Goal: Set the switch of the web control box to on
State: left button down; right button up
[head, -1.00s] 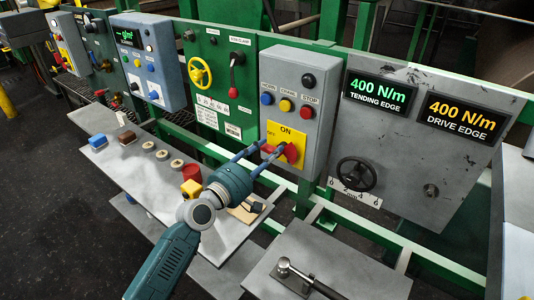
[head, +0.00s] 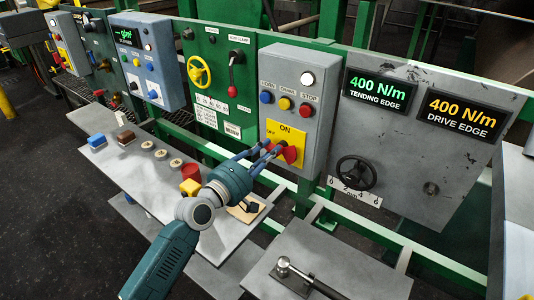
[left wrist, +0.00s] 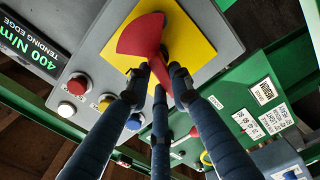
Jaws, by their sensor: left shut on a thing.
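The web control box (head: 298,95) is a grey box on the green frame. It has a lit white lamp (head: 307,79) above blue, yellow and red buttons. Its yellow plate (head: 285,131), marked ON and OFF, carries a red rotary switch handle (head: 291,154). My left gripper (head: 272,149) is shut on this handle, in front of the plate. In the left wrist view the fingers (left wrist: 158,74) close around the narrow part of the red handle (left wrist: 143,35). The fingers partly hide the handle and OFF label in the head view. My right gripper is not in view.
A grey panel with two 400 N/m displays (head: 463,118) and a black handwheel (head: 356,173) stands to the right. A green panel with a yellow wheel (head: 199,72) is to the left. A grey shelf (head: 150,183) with small items lies below, left of the box.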

pick_arm(q)
jog(key=shift+s+d+r+m+b, duration=0.15)
jog(key=shift+s+d+m, duration=0.1)
jog(key=shift+m, duration=2.3)
jog(key=shift+s+d+m+b, duration=0.1)
jog(key=shift+d+m+b, duration=0.1)
jog(key=shift+m, duration=2.3)
jog(key=shift+s+d+r+m+b, duration=0.1)
jog(key=shift+s+d+m, duration=0.15)
jog(key=shift+m, duration=2.3)
jog(key=c, duration=1.5)
grip_release()
jog(key=shift+c, duration=0.2)
jog(key=v, duration=1.2)
